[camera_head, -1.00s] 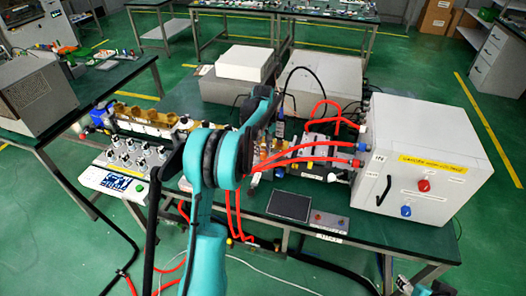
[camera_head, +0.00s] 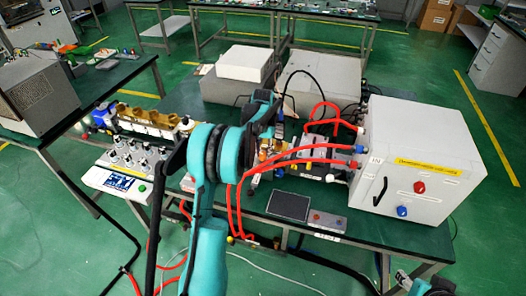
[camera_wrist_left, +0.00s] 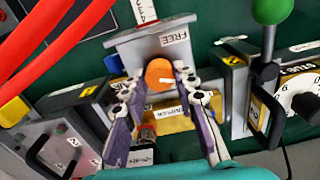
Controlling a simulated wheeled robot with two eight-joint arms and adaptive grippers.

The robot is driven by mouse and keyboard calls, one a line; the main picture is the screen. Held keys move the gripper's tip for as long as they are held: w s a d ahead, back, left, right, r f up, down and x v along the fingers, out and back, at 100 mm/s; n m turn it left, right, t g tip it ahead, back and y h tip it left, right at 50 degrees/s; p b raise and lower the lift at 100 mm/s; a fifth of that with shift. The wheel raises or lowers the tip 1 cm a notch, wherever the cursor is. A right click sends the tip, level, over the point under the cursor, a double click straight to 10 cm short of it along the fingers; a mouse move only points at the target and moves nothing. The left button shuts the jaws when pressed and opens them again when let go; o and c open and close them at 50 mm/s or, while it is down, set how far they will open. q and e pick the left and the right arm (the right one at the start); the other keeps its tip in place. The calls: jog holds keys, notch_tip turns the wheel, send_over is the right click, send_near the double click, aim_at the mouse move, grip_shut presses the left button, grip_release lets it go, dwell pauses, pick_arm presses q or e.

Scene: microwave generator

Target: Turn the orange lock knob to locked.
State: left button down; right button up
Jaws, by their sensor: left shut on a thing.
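The orange lock knob (camera_wrist_left: 159,73) is on a grey block (camera_wrist_left: 150,46) in the left wrist view. A white label reading FREE (camera_wrist_left: 174,39) is on the block beside it. A small pale mark shows on the knob's face. My left gripper (camera_wrist_left: 161,76) has a finger on each side of the knob and is shut on it. In the head view my teal left arm reaches over the bench and hides most of the gripper and the knob. I cannot make out a locked label.
A green ball lever (camera_wrist_left: 270,12) stands close right of the gripper, with a numbered dial (camera_wrist_left: 305,96) beyond it. Red hoses (camera_wrist_left: 60,35) pass at upper left. A black handle (camera_wrist_left: 62,150) is at lower left. A white cabinet (camera_head: 425,150) stands on the bench's right.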

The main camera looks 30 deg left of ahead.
aim_at(263, 154)
pick_arm(q)
jog(key=shift+m, duration=1.1)
jog(key=c, duration=1.2)
grip_release()
notch_tip(263, 154, up, 12)
